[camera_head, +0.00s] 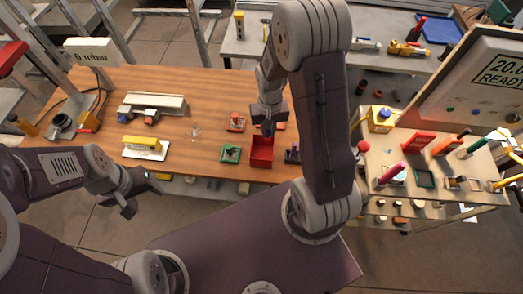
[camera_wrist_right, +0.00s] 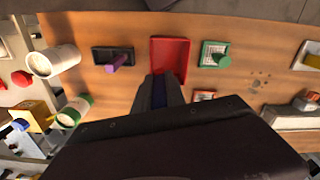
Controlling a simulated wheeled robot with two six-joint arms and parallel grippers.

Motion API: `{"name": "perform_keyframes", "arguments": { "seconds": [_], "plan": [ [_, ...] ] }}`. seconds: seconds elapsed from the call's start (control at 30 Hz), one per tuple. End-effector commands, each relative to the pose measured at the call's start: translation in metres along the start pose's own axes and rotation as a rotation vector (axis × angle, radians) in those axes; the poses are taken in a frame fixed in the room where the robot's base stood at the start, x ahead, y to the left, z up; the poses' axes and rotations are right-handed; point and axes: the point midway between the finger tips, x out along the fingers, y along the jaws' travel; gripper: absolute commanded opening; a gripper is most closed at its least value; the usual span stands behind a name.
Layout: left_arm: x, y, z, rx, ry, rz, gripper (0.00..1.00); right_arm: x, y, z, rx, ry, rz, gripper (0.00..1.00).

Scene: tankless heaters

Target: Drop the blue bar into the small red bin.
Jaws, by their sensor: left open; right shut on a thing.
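The small red bin (camera_head: 262,158) stands near the front edge of the wooden table. It also shows in the right wrist view (camera_wrist_right: 169,47), open side up, its lower part covered by my gripper. My right gripper (camera_head: 268,123) is shut on the blue bar (camera_head: 268,129), over the bin's far side in the head view. In the right wrist view the blue bar (camera_wrist_right: 159,92) shows as a dark blue strip between the fingers (camera_wrist_right: 160,92); most of it is hidden. My left gripper (camera_head: 140,198) is open and empty, in front of the table's front edge.
A green holder (camera_head: 230,154) stands left of the bin, and a dark holder with a purple peg (camera_head: 292,153) right of it. A red-orange holder (camera_head: 236,123) sits behind. A yellow-and-white block (camera_head: 146,148) and a pale rail (camera_head: 153,103) lie further left.

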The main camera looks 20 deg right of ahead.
Motion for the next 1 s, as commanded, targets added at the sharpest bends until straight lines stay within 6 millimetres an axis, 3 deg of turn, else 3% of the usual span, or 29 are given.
{"name": "perform_keyframes", "arguments": {
  "seconds": [0.3, 0.63, 0.67, 0.73, 1.0],
  "plan": [
    [0.046, -0.001, 0.004, 0.0, 0.0, 0.0, 0.57, 0.05, 0.0, 0.0, -0.001, 0.0, 0.0, 0.0],
    [0.048, -0.001, 0.005, 0.0, 0.0, 0.0, 0.57, 0.052, 0.0, 0.0, -0.001, 0.0, 0.0, 0.0],
    [0.048, -0.001, 0.005, 0.0, 0.001, 0.0, 0.57, 0.052, 0.0, 0.0, -0.001, 0.0, 0.0, 0.24],
    [0.048, -0.001, 0.005, 0.0, 0.001, 0.0, 0.57, 0.052, 0.0, 0.0, -0.001, 0.0, 0.0, 0.41],
    [0.048, -0.001, 0.005, 0.0, 0.001, 0.0, 0.57, 0.052, 0.0, 0.0, -0.001, 0.0, 0.0, 0.41]
  ]
}}
